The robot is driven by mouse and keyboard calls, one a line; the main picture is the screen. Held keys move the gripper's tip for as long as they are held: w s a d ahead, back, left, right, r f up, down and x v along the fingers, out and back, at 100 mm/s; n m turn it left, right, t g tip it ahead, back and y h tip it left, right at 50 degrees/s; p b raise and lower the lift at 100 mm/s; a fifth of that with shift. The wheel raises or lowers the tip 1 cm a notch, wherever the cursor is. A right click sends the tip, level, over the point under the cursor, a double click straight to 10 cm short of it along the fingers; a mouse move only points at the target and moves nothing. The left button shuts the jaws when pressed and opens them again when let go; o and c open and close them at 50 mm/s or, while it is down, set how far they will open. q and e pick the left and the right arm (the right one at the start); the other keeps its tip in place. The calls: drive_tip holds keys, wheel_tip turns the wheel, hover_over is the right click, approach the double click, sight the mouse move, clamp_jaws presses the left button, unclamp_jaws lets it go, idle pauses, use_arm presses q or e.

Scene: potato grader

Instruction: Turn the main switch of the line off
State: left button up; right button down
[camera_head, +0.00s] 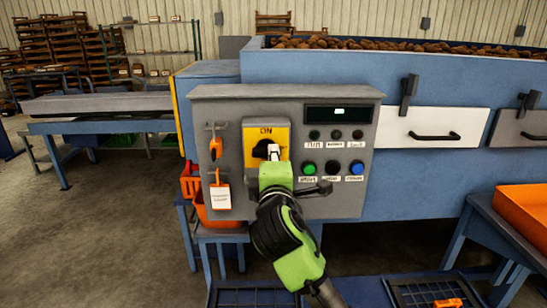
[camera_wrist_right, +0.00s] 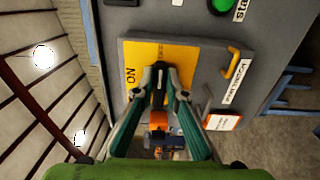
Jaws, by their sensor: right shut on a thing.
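The main switch is a black knob (camera_head: 260,149) on a yellow plate (camera_head: 284,134) marked ON, on the grey control panel (camera_head: 232,106). My right gripper (camera_head: 272,158) is at the knob, in front of the lower plate, and hides part of both. In the right wrist view, the gripper's fingers (camera_wrist_right: 160,84) are shut on the black knob against the yellow plate (camera_wrist_right: 134,56). The fingers cover much of the knob, so its exact angle is hard to read. My left gripper is not in view.
An orange padlock (camera_head: 215,148) and an orange-edged tag (camera_head: 220,197) hang left of the switch. Green (camera_head: 308,168) and blue (camera_head: 357,168) buttons are on the right. A blue hopper (camera_head: 300,67) with potatoes stands behind. An orange bin (camera_head: 525,215) is at far right.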

drive_tip(key=shift+f, duration=0.1)
idle(0.4)
drive_tip(key=c, duration=2)
unclamp_jaws()
drive_tip(key=shift+c, duration=0.2)
drive_tip(key=shift+s, duration=0.1)
drive_tip(key=s, duration=1.2)
drive_tip(key=shift+w, duration=0.1)
